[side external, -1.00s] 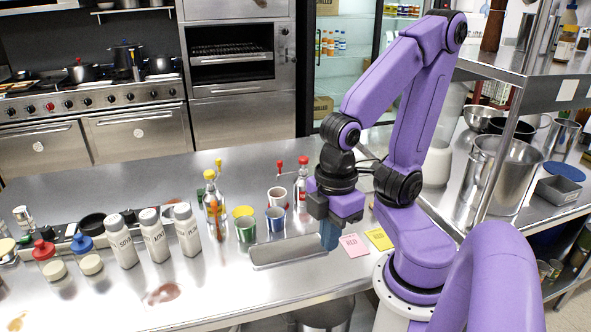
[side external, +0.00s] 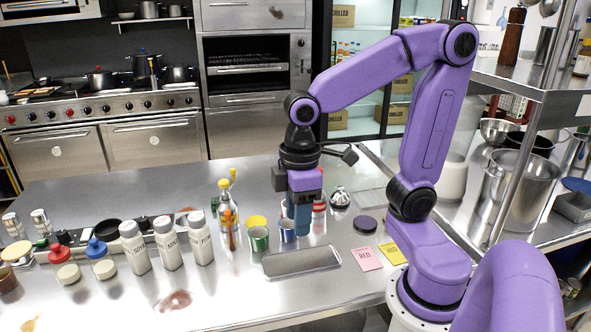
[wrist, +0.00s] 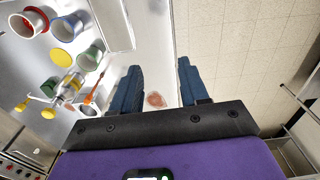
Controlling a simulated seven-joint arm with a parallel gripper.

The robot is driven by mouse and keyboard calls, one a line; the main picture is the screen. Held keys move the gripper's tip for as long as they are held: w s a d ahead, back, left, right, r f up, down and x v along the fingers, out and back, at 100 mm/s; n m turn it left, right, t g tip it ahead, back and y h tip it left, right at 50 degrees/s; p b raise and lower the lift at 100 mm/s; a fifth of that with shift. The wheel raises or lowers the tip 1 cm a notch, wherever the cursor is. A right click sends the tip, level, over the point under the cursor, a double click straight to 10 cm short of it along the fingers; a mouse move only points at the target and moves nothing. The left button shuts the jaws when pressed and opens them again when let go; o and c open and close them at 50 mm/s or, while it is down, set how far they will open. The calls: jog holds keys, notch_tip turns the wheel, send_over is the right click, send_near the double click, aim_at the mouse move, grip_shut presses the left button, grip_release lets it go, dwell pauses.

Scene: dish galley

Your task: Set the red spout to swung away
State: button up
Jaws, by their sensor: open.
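My gripper points down above the counter, behind the metal tray. In the wrist view its two blue fingers (wrist: 159,75) are apart, with nothing between them. A bottle with yellow spouts (side external: 228,218) stands to the left; it also shows in the wrist view (wrist: 67,85).
Green (side external: 259,239) and blue (side external: 287,230) cups stand close by my gripper. A red-rimmed cup (wrist: 28,22) shows in the wrist view. The tray (side external: 301,260), pink card (side external: 367,259), yellow card (side external: 391,252) and dark round lid (side external: 365,224) lie nearby. White bottles (side external: 167,243) stand left.

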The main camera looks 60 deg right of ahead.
jog(key=w+d+r+m, duration=0.3)
jog(key=w+d, duration=0.1)
jog(key=w, duration=0.4)
jog(key=w+d+r+m, duration=0.2)
jog(key=w+d, duration=0.1)
jog(key=d, duration=0.5)
jog(key=w+d+r+m, duration=0.2)
jog(key=w+d+r, duration=0.1)
jog(key=d, duration=0.4)
jog(key=w+d+r+m, duration=0.2)
jog(key=w+d, duration=0.1)
jog(key=d, duration=0.5)
notch_tip(320, 180, down, 17)
jog(key=shift+s+f, duration=0.1)
jog(key=shift+s, duration=0.05)
grip_shut()
